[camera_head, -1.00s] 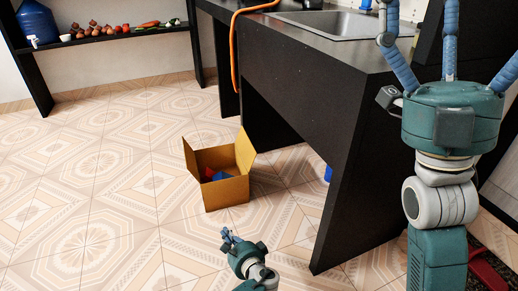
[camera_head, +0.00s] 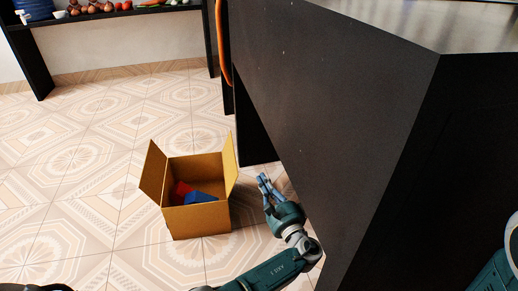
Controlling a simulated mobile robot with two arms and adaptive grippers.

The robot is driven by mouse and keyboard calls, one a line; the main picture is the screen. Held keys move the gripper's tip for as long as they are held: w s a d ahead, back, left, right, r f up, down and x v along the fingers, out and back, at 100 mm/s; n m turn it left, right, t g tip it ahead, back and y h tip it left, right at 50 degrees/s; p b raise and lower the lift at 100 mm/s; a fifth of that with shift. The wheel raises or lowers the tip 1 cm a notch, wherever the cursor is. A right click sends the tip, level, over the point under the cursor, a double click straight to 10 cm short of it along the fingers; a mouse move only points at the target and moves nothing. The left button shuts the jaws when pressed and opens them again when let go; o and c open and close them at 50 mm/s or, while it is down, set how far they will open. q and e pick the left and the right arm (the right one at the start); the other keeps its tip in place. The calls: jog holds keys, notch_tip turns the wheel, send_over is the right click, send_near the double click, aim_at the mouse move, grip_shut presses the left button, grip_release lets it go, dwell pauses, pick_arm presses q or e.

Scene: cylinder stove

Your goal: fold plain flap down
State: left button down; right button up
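An open cardboard box (camera_head: 203,222) stands on the tiled floor. Its left flap (camera_head: 153,171) sticks up and leans outward to the left. Its right flap (camera_head: 231,165) also stands up. I cannot tell from here which flap is the plain one. A red item (camera_head: 182,189) and a blue item (camera_head: 200,198) lie inside the box. My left gripper (camera_head: 265,182) is just right of the box, apart from it, with its blue fingers pointing up and left. Whether the fingers are open or shut is unclear. My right gripper is not in view.
A black counter (camera_head: 350,110) fills the right side, close to my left gripper and wrist. A dark shelf (camera_head: 120,14) with vegetables stands at the back left. The floor left of the box is clear.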

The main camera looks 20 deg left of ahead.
aim_at(229, 162)
pick_arm(q)
jog(key=w+a+r+b, duration=0.2)
jog(key=w+a+b, duration=0.3)
jog(key=a, duration=0.5)
jog(key=shift+w+r+b, duration=0.35)
jog(key=shift+r+b, duration=0.05)
jog(key=shift+b, duration=0.05)
jog(key=shift+a, duration=0.1)
